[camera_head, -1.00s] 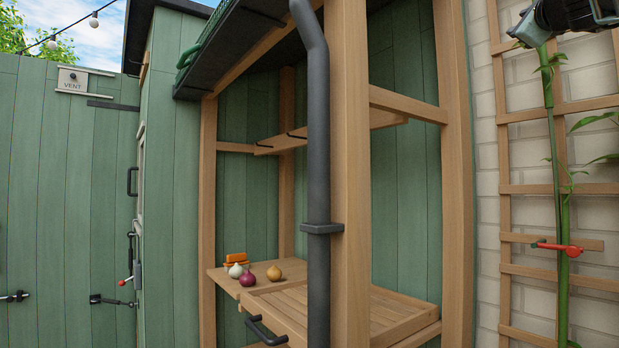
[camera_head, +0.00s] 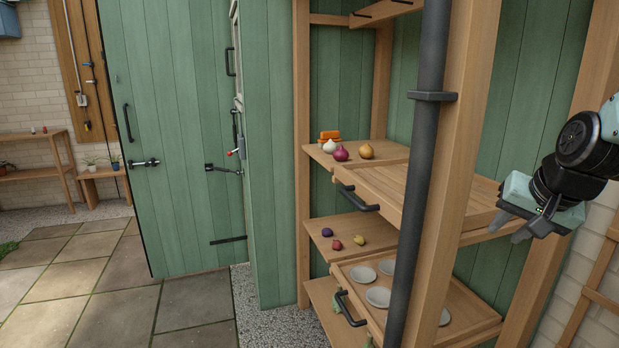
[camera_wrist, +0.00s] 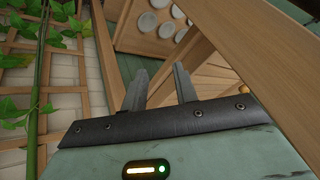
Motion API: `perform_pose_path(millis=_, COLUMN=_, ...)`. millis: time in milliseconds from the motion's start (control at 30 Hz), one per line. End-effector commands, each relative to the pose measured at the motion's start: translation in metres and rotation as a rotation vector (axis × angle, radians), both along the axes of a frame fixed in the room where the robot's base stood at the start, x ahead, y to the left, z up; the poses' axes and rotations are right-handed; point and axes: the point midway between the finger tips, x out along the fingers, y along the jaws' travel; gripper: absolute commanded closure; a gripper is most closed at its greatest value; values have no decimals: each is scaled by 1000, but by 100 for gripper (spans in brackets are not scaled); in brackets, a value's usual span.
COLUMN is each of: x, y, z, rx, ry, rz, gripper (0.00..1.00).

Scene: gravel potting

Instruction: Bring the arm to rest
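My gripper (camera_head: 512,228) is at the right in the head view, in front of the wooden shelf unit's right post (camera_head: 556,170). Its fingers point down and to the left. In the wrist view my gripper (camera_wrist: 160,88) shows two grey fingers standing apart with a clear gap and nothing between them. A slatted wooden drawer or tray (camera_head: 405,188) lies left of the gripper, apart from it.
A dark drainpipe (camera_head: 420,150) runs in front of the shelf unit. Pale round dishes (camera_head: 378,297) sit in a low drawer. A trellis with leaves (camera_wrist: 30,100) is close by. Paving at the left is open.

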Motion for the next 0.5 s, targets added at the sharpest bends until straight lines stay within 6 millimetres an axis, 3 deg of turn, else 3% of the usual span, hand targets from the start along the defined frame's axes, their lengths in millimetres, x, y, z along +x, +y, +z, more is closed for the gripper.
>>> perform_pose_path(millis=33, x=-20, y=13, z=-23, rx=-41, ry=68, rz=93, gripper=71)
perform_pose_path(millis=100, x=-47, y=27, z=-50, rx=-99, ry=150, rz=223, gripper=71)
perform_pose_path(millis=267, x=-113, y=48, z=-100, rx=-213, ry=324, rz=522, gripper=71)
perform_pose_path(millis=367, x=-127, y=98, z=-92, rx=-226, ry=340, rz=682, gripper=71)
perform_pose_path(millis=500, x=-164, y=162, z=-82, rx=-242, ry=380, rz=895, gripper=71)
